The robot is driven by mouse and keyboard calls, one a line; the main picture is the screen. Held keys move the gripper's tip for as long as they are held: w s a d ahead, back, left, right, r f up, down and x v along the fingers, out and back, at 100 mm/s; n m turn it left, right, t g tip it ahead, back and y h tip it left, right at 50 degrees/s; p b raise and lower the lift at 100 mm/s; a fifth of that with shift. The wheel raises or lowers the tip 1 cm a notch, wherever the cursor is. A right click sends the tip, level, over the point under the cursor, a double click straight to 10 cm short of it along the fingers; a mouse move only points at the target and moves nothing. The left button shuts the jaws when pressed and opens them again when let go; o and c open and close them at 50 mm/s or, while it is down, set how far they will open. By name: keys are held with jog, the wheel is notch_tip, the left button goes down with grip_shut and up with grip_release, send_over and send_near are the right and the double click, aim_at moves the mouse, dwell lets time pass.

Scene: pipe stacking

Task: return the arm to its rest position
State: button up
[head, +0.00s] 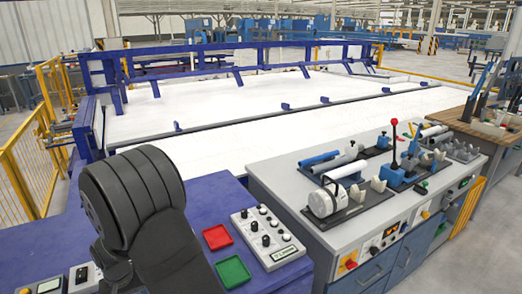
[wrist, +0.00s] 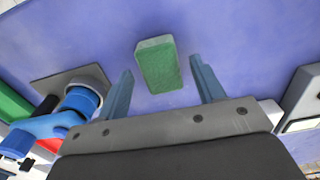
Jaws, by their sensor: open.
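My gripper (wrist: 160,70) is open in the wrist view, with its two blue-grey fingers spread apart. A green block (wrist: 158,63) shows between and beyond the fingertips, with a gap on each side; it touches neither finger. The block appears against the blue-purple table top (wrist: 230,30). In the head view, a dark rounded link of my arm stands at the lower left over the table (head: 195,195); my gripper's fingers do not show there.
A red tray (head: 217,237), a green tray (head: 233,271) and a white control box with knobs (head: 268,236) sit right of my arm. A grey bench (head: 285,190) with pipes and fixtures stands farther right. In the wrist view, a blue cylindrical part (wrist: 80,101) lies left of the fingers.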

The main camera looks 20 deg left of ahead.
jog(key=shift+r, duration=0.9)
